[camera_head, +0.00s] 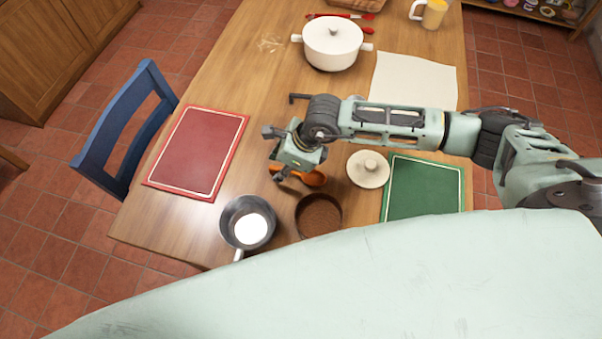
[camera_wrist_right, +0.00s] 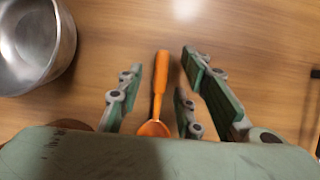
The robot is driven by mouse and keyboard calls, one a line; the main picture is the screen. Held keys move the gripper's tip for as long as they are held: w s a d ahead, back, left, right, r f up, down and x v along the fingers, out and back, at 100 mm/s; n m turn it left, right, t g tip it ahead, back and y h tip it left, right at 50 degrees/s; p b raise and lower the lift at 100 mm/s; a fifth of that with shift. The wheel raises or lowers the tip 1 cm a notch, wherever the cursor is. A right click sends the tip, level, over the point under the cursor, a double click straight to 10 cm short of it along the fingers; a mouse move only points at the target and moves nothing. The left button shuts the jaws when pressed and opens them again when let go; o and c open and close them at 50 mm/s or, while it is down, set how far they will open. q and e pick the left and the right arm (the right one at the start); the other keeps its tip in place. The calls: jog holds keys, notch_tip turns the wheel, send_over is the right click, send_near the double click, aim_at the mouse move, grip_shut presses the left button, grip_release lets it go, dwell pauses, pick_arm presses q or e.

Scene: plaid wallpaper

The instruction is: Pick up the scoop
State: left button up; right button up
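The orange scoop (camera_head: 316,179) lies on the wooden table between the red board and the round lid. In the right wrist view the scoop (camera_wrist_right: 160,75) points its handle away from my gripper, with its bowl partly hidden by my gripper body. My right gripper (camera_head: 281,175) is just above the scoop in the head view, hiding part of it. In the wrist view its fingers (camera_wrist_right: 158,105) are spread on either side of the scoop, with gaps showing, so it is open and holds nothing. My left gripper is not in view.
A metal pan (camera_head: 232,214) with white contents and a round brown-filled container (camera_head: 329,231) stand close in front. A pale lid (camera_head: 368,169) and green board (camera_head: 427,190) lie right, a red board (camera_head: 197,153) left. A white pot (camera_head: 332,46) stands behind.

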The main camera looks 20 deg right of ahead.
grip_shut()
dwell(0.3)
jog(key=shift+w+r, duration=0.1)
jog(key=shift+r, duration=0.35)
notch_tip(320, 180, up, 2)
jog(key=shift+r+b, duration=0.25)
jog(key=shift+b, duration=0.35)
jog(key=w+d+r+b, duration=0.2)
jog(key=d+r, duration=0.5)
jog(key=d, duration=0.4)
jog(key=shift+d+r+b, duration=0.25)
jog(key=shift+r+b, duration=0.1)
jog(key=shift+b, duration=0.25)
